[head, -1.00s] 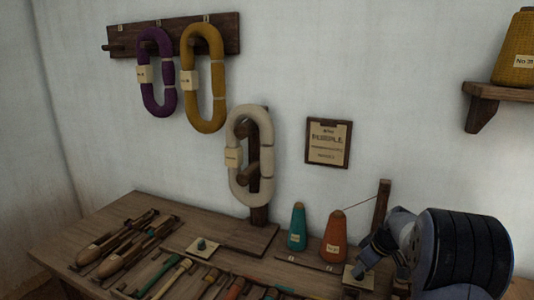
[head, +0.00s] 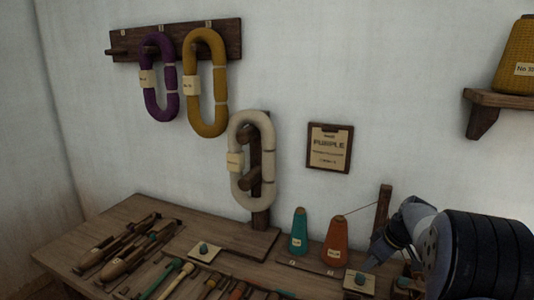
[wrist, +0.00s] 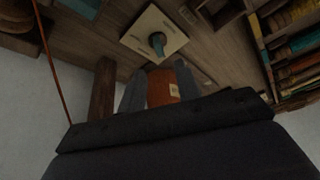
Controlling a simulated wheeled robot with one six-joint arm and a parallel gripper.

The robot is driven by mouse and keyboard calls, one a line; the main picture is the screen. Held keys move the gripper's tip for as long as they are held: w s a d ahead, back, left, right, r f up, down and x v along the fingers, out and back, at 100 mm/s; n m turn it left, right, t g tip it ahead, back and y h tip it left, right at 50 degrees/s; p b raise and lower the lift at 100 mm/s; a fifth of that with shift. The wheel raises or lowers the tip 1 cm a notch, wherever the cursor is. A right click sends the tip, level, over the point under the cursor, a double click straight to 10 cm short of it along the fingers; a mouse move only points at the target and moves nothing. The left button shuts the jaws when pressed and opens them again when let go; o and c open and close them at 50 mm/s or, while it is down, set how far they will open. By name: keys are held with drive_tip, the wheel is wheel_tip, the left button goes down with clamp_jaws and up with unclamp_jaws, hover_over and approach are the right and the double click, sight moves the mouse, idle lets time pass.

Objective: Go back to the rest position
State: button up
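My gripper (head: 370,264) is at the lower right in the head view, close above a pale square plate (head: 359,284) with a small blue-grey knob. In the wrist view my gripper (wrist: 158,70) shows two grey fingers standing apart. The plate (wrist: 138,28) and its knob (wrist: 157,42) lie just beyond the fingertips. An orange patch (wrist: 163,88) shows in the gap between the fingers; I cannot tell whether it touches them. In the head view the orange cone (head: 336,243) stands upright on the bench, left of my gripper.
A dark post (head: 382,212) with a thread stands behind my gripper. A teal cone (head: 299,232), shuttles (head: 130,250) and a second knobbed plate (head: 204,252) are on the bench (head: 120,215). Purple (head: 158,78), yellow (head: 206,82) and cream (head: 251,160) skeins hang on pegs. A shelf (head: 500,99) juts out at right.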

sight(360, 275)
wheel_tip(360, 275, up, 4)
drive_tip(key=s, duration=0.1)
drive_tip(key=x, duration=0.3)
drive_tip(key=b+x, duration=0.1)
drive_tip(key=x, duration=0.3)
drive_tip(key=d+b+x, duration=0.1)
drive_tip(key=x, duration=0.3)
drive_tip(key=shift+s+a+f, duration=0.1)
drive_tip(key=shift+s+f, duration=0.05)
drive_tip(key=shift+f, duration=0.1)
drive_tip(key=shift+r+m+h+p, duration=0.3)
drive_tip(key=shift+r+m+p, duration=0.1)
drive_tip(key=shift+m, duration=0.3)
drive_tip(key=m+h, duration=0.1)
drive_tip(key=m, duration=0.1)
drive_tip(key=m+p, duration=0.1)
drive_tip(key=m, duration=0.2)
drive_tip(key=shift+f+t+h+p, duration=0.1)
drive_tip(key=shift+t+h+p, duration=0.2)
drive_tip(key=shift+t+h, duration=0.1)
drive_tip(key=shift+f+m+h, duration=0.1)
drive_tip(key=shift+m+h, duration=0.4)
drive_tip(key=shift+m, duration=0.9)
drive_tip(key=shift+m+h+b, duration=0.6)
drive_tip(key=shift+m+b, duration=0.1)
drive_tip(key=shift+m, duration=0.7)
drive_tip(key=p+v, duration=0.2)
drive_tip(key=v, duration=0.7)
drive_tip(key=shift+r, duration=0.35)
